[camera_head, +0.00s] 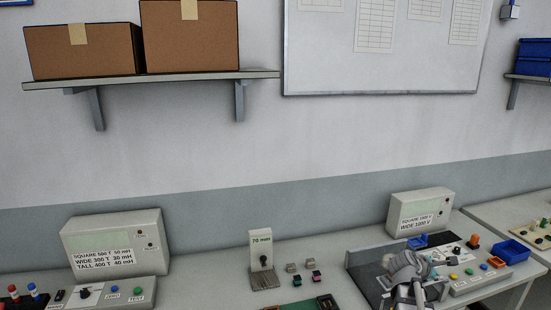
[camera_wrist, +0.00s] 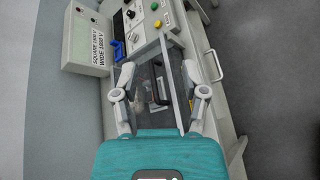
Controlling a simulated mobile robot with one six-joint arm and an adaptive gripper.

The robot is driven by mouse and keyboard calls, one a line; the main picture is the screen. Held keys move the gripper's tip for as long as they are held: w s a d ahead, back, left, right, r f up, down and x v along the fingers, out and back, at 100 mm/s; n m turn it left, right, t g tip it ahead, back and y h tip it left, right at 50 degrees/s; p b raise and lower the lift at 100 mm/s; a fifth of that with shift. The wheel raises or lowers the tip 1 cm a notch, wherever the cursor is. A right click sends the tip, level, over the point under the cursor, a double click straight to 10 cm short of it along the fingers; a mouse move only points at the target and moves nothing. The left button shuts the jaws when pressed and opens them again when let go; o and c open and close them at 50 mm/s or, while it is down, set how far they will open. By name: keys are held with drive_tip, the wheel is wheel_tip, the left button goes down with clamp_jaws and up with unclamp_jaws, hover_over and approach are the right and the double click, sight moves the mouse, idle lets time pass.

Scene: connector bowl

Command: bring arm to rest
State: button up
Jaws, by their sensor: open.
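My gripper (camera_head: 408,292) is at the lower right of the head view, low over the bench beside a grey-walled test fixture (camera_head: 362,283). In the wrist view my gripper (camera_wrist: 158,75) has its two fingers spread wide apart, with nothing held between them. Below and between the fingers lies a dark fixture floor with a black handle (camera_wrist: 157,89) and a pale upright panel (camera_wrist: 178,85) on its right. Whether the fingers touch the fixture I cannot tell.
A meter box labelled square and wide (camera_head: 420,211) stands behind my gripper. A blue bin (camera_head: 513,253) and a button panel (camera_head: 480,281) are to its right. Another meter (camera_head: 115,243) and a 70 mm gauge stand (camera_head: 262,257) are to the left. The wall shelf (camera_head: 180,79) holds cardboard boxes.

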drive_tip(key=s+a+f+m+g+y+b, duration=0.1)
drive_tip(key=s+a+f+m+y+b, duration=0.3)
drive_tip(key=a+f, duration=0.5)
drive_tip(key=s+a+f+m+g+y+b, duration=0.2)
drive_tip(key=a+f, duration=0.6)
drive_tip(key=a, duration=0.5)
drive_tip(key=s+a+f+m+g+y+b, duration=0.2)
drive_tip(key=s+a+f+m+y+b, duration=0.3)
drive_tip(key=a+f+m+b, duration=0.3)
drive_tip(key=s+a+f+b, duration=0.1)
drive_tip(key=a, duration=0.3)
drive_tip(key=shift+s+f+m+y+b, duration=0.3)
drive_tip(key=shift+f+b, duration=0.05)
drive_tip(key=shift+b, duration=0.05)
drive_tip(key=shift+s, duration=0.1)
